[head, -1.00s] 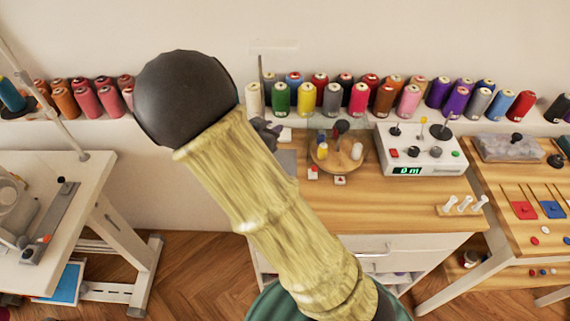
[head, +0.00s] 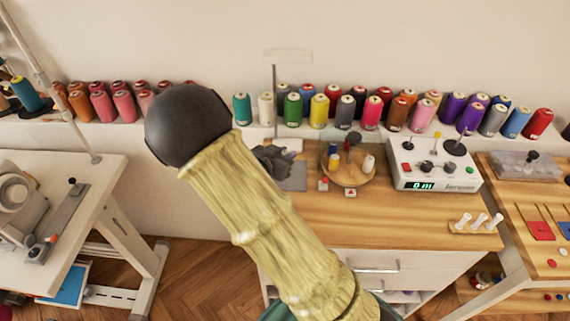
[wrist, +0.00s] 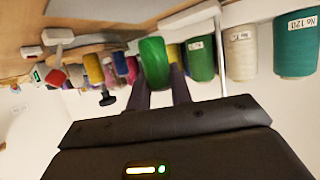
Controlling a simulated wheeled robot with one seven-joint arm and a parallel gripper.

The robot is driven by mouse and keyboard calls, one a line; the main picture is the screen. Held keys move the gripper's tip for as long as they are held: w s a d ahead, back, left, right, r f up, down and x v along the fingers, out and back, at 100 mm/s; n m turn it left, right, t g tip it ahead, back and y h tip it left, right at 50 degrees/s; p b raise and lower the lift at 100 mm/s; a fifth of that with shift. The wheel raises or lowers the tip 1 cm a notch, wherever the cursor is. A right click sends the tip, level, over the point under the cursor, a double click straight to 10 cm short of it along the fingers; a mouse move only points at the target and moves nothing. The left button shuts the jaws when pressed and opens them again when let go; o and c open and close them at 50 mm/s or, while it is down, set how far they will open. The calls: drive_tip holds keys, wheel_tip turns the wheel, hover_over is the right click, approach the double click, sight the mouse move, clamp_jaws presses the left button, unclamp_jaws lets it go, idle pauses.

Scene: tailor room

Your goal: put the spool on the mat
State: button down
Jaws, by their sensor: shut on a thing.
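My gripper (head: 272,160) appears dark grey in the head view, beyond the end of my arm, overlapping the grey mat (head: 294,181). The mat lies at the left end of the wooden table. In the wrist view my gripper (wrist: 160,92) is shut on a bright green spool (wrist: 154,60), held between the fingertips. The spool is hidden in the head view. I cannot tell its exact height over the mat.
A thin rod stand (head: 275,105) rises close behind my gripper. A round wooden tray (head: 345,178) with small spools and a white control box (head: 435,166) stand to the right. Several large thread cones line the back ledge. The table's front middle is clear.

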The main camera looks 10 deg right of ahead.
drive_tip(key=f, duration=0.3)
drive_tip(key=shift+w+f+b, duration=0.2)
drive_tip(key=shift+f+b, duration=0.15)
drive_tip(key=shift+f, duration=0.05)
drive_tip(key=shift+a+f, duration=0.1)
drive_tip(key=shift+s, duration=0.1)
drive_tip(key=c, duration=1.3)
unclamp_jaws()
drive_tip(key=shift+d, duration=0.2)
drive_tip(key=shift+o, duration=0.2)
drive_tip(key=shift+s, duration=0.1)
drive_tip(key=shift+a, duration=0.1)
